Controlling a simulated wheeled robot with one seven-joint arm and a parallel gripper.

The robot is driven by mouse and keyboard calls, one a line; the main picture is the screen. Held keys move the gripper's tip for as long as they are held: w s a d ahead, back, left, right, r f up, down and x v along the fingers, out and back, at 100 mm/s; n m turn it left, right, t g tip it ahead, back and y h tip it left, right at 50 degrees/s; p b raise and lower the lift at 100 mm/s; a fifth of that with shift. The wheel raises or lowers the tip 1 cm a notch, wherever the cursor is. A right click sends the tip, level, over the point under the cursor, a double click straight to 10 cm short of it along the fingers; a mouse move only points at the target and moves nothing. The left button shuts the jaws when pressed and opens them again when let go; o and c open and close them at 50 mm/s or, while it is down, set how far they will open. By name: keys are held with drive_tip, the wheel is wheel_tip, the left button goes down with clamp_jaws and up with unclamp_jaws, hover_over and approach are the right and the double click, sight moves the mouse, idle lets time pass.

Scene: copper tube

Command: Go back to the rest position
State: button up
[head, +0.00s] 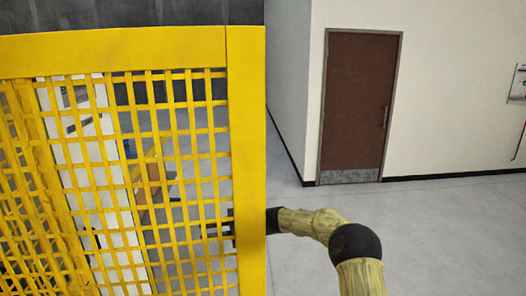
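My arm comes up from the bottom right and bends left, with its end passing behind the yellow frame post. My gripper (212,230) shows only in part, as a dark shape through the yellow mesh. The mesh bars cover its fingers, so I cannot tell whether it is open or shut, or whether it holds anything. I cannot make out a copper tube at the gripper.
A yellow mesh guard (130,52) fills the left side, close to my arm. Behind it are a white panel (85,160) and some unclear objects. Grey floor (450,235) is open at right. A brown door (354,105) stands in the far wall.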

drive_tip(key=w+d+f+m+t+h+b, duration=0.35)
drive_tip(key=m+t, duration=0.55)
drive_tip(key=t, duration=0.3)
drive_tip(key=s+d+f+m+t+h+b, duration=0.1)
drive_tip(key=s+d+f+m+h+b, duration=0.1)
drive_tip(key=d+f+m+h, duration=0.3)
drive_tip(key=s+d+f+m+t+h+b, duration=0.1)
drive_tip(key=s+d+f+h+b, duration=0.2)
drive_tip(key=d, duration=0.4)
drive_tip(key=s+d+f+m+g+h+b, duration=0.1)
drive_tip(key=s+d+f+m+g+h, duration=0.1)
drive_tip(key=s, duration=0.7)
drive_tip(key=s+d+f+m+g+h+b, duration=0.1)
drive_tip(key=s+d+f+m+g+h, duration=0.1)
drive_tip(key=s+d+f, duration=0.3)
drive_tip(key=s+d+f+m+g+h+b, duration=0.1)
drive_tip(key=s+d, duration=0.5)
drive_tip(key=s, duration=0.6)
wheel_tip(320, 180, down, 3)
drive_tip(key=m+g+h, duration=0.1)
drive_tip(key=m+g, duration=0.1)
drive_tip(key=shift+s+d+f+m+b, duration=0.2)
drive_tip(key=shift+s+d+m+b, duration=0.1)
drive_tip(key=shift+d+m, duration=0.1)
